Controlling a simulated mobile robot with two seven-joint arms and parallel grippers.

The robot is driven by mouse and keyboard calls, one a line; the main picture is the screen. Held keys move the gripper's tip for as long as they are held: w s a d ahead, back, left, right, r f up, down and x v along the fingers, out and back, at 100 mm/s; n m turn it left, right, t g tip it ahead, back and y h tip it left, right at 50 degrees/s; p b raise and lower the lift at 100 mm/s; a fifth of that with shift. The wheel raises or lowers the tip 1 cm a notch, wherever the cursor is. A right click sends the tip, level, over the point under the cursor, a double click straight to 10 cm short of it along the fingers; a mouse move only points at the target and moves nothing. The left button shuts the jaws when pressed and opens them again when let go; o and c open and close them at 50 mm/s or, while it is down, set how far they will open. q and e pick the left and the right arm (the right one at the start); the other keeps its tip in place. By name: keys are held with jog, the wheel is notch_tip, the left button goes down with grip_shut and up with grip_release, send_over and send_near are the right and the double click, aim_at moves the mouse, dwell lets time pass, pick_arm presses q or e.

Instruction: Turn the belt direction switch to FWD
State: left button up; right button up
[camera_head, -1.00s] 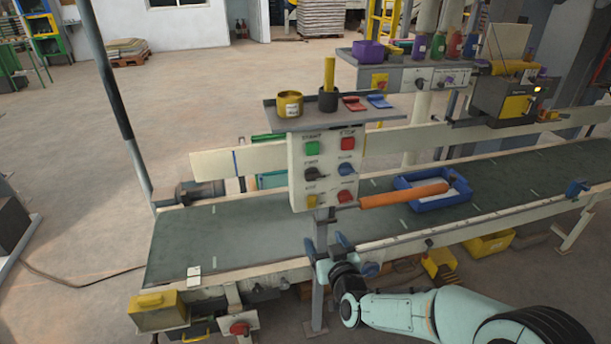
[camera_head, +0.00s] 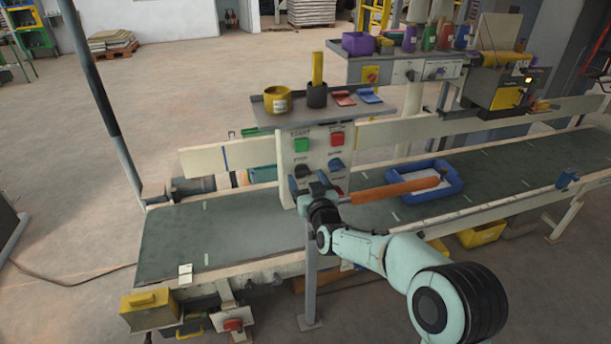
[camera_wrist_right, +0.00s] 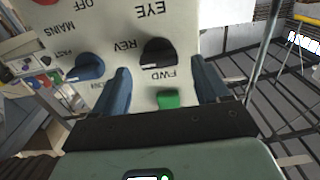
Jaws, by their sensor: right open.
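The belt direction switch is a black knob (camera_wrist_right: 158,52) on the pale control panel (camera_wrist_right: 200,40), with REV and FWD labels beside it. The right wrist view shows the panel upside down. A white mark shows on the knob's lower edge there; I cannot tell for sure which label it points to. In the head view the black knob (camera_head: 302,171) is partly hidden by my gripper. My right gripper (camera_wrist_right: 165,85) is open before the panel, its blue fingers on either side of the green button (camera_wrist_right: 168,99) and near the black knob, apart from each other. My left gripper is out of view.
A blue knob (camera_wrist_right: 88,67) sits beside the black one. The green button (camera_head: 301,145) and red button (camera_head: 337,139) are higher on the panel. A shelf (camera_head: 285,117) with cups overhangs it.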

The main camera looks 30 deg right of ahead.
jog(key=shift+x, duration=0.75)
jog(key=c, duration=1.1)
jog(key=shift+o, duration=0.2)
